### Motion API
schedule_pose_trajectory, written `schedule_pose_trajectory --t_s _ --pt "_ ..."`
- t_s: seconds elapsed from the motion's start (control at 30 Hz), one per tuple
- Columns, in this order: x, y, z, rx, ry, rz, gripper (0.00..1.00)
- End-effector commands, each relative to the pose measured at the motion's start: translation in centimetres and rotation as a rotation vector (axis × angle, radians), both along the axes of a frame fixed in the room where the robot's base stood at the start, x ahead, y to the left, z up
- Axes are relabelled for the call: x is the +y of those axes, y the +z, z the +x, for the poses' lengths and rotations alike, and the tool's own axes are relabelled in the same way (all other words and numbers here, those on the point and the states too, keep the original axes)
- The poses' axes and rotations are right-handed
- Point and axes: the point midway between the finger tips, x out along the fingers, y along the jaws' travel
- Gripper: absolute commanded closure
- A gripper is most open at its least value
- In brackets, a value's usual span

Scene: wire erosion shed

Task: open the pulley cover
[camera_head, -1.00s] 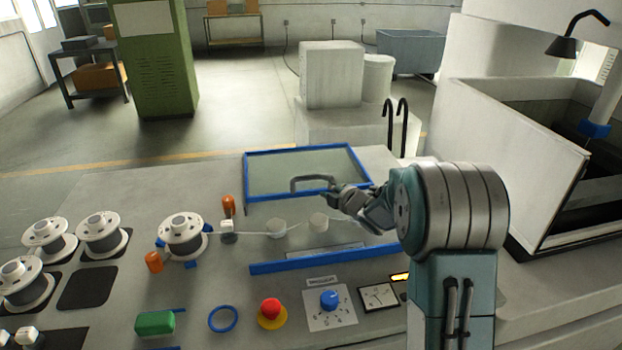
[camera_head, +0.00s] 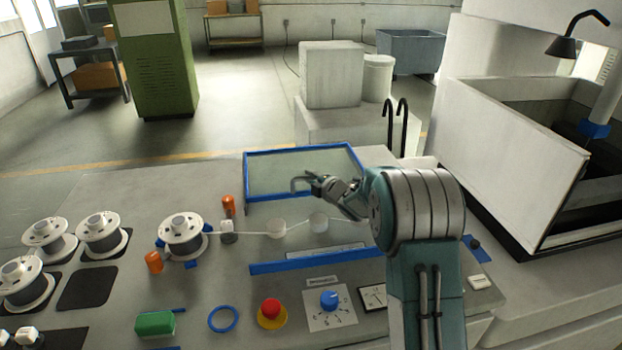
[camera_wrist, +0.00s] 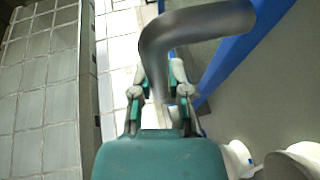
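The pulley cover (camera_head: 258,174) is a clear panel in a blue frame, near the back edge of the bench, with a grey bent handle (camera_head: 297,184). My gripper (camera_head: 317,183) is at the handle and hides its right part. In the wrist view, the handle (camera_wrist: 195,27) crosses the top, bends, and runs down between the two fingertips of my gripper (camera_wrist: 158,88). The fingers stand apart on either side of it; a firm grip is not visible. White pulleys (camera_head: 275,229) stand in front of the cover's front edge.
A blue bar (camera_head: 295,263) lies in front of the pulleys. Spools (camera_head: 183,234) stand at left. A red button (camera_head: 270,308) and blue dial (camera_head: 329,299) are near the front. A large white-walled machine (camera_head: 515,150) stands at right. Floor behind the bench is mostly clear.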

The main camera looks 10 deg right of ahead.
Motion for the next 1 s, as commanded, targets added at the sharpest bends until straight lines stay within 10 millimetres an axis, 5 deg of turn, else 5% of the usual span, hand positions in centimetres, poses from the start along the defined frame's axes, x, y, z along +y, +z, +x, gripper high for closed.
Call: schedule_pose_trajectory --t_s 0.17,0.53,0.9,0.93,1.0 --pt "0.0 -0.3 0.2 0.005 0.001 -0.002 1.0" --pt "0.1 -0.5 4.0 0.007 0.001 -0.002 1.0" --pt "0.0 -0.5 4.4 0.009 -0.001 -0.002 1.0" --pt "0.0 -0.5 4.4 0.009 -0.001 -0.002 0.75" --pt "0.0 -0.5 4.4 0.008 -0.001 -0.001 0.44"
